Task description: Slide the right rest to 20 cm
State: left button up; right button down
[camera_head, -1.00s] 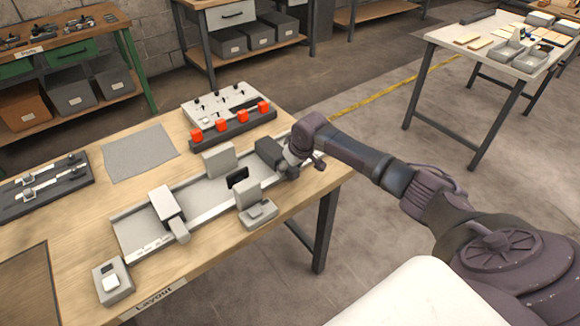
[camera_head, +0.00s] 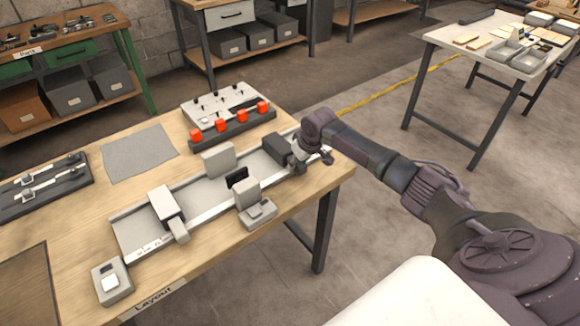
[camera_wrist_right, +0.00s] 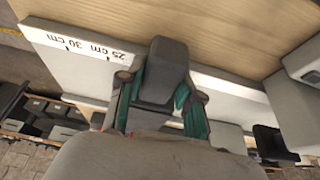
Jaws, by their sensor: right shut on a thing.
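The right rest (camera_head: 276,148) is a dark grey block on the long pale rail tray (camera_head: 207,190) on the wooden table. My right gripper (camera_head: 297,155) is shut on it at the rail's right part. In the right wrist view the gripper (camera_wrist_right: 158,100) has a finger on each side of the grey rest (camera_wrist_right: 165,68). The printed scale (camera_wrist_right: 85,45) there shows 25 cm and 30 cm marks, upside down, left of the rest. The exact reading under the rest is hidden. A lighter rest (camera_head: 162,204) sits at the rail's left part. My left gripper is not in view.
A grey block (camera_head: 218,160) stands behind the rail, and a small black screen (camera_head: 237,178) and a grey device (camera_head: 254,205) are near its middle. A button box (camera_head: 112,283) stands front left. A rack with red blocks (camera_head: 233,126) is behind. A grey mat (camera_head: 138,153) lies back left.

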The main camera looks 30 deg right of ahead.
jog(key=shift+d, duration=0.8)
jog(key=shift+a, duration=0.1)
jog(key=c, duration=0.8)
grip_release()
jog(key=shift+o, duration=0.2)
jog(key=v, duration=1.2)
